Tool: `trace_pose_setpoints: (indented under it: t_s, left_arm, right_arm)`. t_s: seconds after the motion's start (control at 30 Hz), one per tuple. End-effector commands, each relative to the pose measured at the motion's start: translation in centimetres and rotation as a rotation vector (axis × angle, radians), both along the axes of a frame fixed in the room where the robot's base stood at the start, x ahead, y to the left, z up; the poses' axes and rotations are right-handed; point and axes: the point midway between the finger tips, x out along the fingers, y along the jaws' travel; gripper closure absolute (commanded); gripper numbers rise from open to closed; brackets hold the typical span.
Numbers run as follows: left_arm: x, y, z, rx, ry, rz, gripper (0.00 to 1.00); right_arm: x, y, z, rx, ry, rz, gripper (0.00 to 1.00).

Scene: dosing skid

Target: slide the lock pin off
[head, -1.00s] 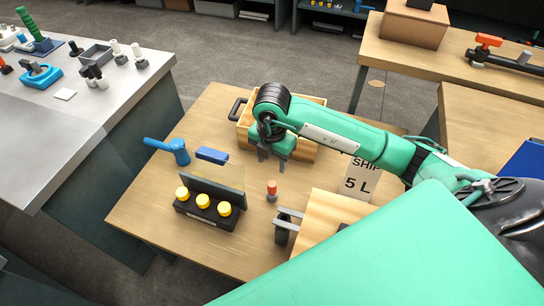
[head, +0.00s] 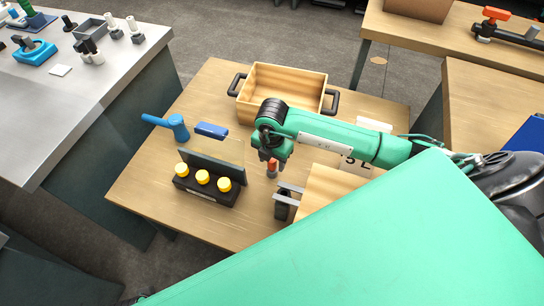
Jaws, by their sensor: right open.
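A small grey pin with an orange-red top (head: 272,168), which looks like the lock pin, stands upright on the wooden table. A dark clamp-like part with light grey bars (head: 283,205) is just in front of it, beside a wooden block (head: 325,196). My right gripper (head: 272,156) points down right over the orange-red top, open. Its fingertips are close to the top; I cannot tell whether they touch it or straddle it. My left gripper is not in view.
A black block with several yellow knobs (head: 208,194) and a clear panel stands left of the gripper. A blue-handled part (head: 168,124) and a blue bar (head: 211,130) lie behind it. An open wooden box (head: 250,110) with black handles is at the back.

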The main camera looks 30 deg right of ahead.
Motion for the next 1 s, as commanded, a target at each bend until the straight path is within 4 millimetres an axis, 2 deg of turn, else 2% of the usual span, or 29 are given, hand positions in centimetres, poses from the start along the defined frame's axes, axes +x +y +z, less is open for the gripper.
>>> trace_pose_setpoints:
  t_s: [0.07, 0.1, 0.33, 0.57, 1.0]
  left_arm:
    - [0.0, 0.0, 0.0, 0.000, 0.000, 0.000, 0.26]
    - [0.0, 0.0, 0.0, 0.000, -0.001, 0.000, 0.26]
    - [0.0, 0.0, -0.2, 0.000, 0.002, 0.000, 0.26]
    - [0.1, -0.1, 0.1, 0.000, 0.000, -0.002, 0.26]
    - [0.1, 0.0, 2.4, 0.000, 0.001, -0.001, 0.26]
  right_arm:
    - [0.0, 0.0, 0.0, 0.000, 0.000, 0.000, 0.50]
    - [0.0, 0.0, 0.0, 0.000, 0.000, 0.000, 0.54]
    - [0.0, 0.0, 0.0, 0.000, 0.000, 0.000, 0.97]
    - [0.0, 0.0, 0.5, 0.001, -0.001, 0.000, 0.98]
    - [0.0, 0.0, 3.2, 0.000, -0.001, 0.001, 0.98]
